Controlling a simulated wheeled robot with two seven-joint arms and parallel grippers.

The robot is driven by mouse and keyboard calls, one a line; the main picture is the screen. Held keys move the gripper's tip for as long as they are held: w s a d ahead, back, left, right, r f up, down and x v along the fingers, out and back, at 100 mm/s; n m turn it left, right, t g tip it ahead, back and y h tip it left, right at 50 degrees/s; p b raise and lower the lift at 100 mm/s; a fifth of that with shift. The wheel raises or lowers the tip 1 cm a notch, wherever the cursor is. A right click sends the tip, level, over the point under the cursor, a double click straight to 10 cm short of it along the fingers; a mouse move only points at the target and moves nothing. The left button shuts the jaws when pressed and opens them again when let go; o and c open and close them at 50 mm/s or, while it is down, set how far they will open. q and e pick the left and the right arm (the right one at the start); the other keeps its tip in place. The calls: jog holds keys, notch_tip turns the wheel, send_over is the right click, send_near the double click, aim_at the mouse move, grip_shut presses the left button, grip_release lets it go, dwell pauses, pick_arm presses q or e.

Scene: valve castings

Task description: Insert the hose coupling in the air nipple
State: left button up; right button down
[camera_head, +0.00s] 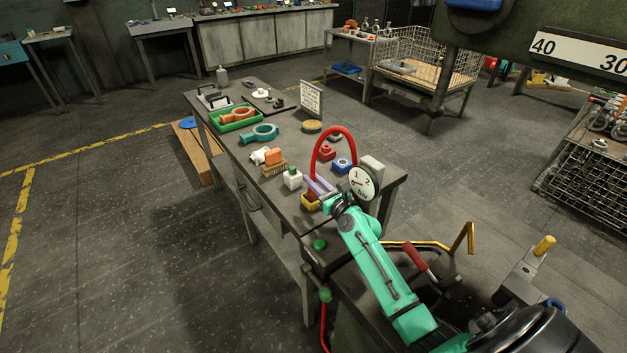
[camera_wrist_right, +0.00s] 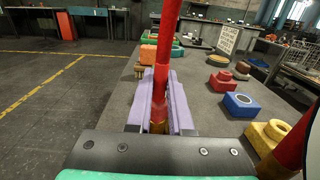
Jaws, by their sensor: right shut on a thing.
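My right gripper (camera_head: 318,187) has pale purple fingers and is over the near end of the workbench. In the wrist view the right gripper (camera_wrist_right: 160,105) is shut on the red hose (camera_wrist_right: 164,60), near its lower end. A brass-coloured part, seemingly the hose coupling (camera_wrist_right: 158,127), shows low between the fingers. In the head view the hose (camera_head: 340,129) arches up from the gripper and comes down by the round gauge (camera_head: 361,183). I cannot tell which part is the air nipple. My left gripper is out of view.
A red block (camera_head: 326,152), a blue block (camera_head: 343,165) and a white block with a green top (camera_head: 292,178) stand close around the gripper. A brush (camera_head: 274,168), a teal casting (camera_head: 260,134) and a green tray (camera_head: 220,122) lie farther along the bench.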

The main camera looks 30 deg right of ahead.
jog(key=shift+f, duration=0.4)
jog(key=c, duration=0.7)
grip_release()
jog(key=shift+c, duration=0.2)
jog(key=shift+s, duration=0.1)
jog(key=shift+s, duration=0.35)
jog(key=s, duration=0.4)
jog(key=s+d+b, duration=0.1)
jog(key=s, duration=0.4)
jog(key=s+b, duration=0.1)
jog(key=s, duration=0.3)
jog(key=shift+s+d, duration=0.25)
jog(key=shift+s, duration=0.05)
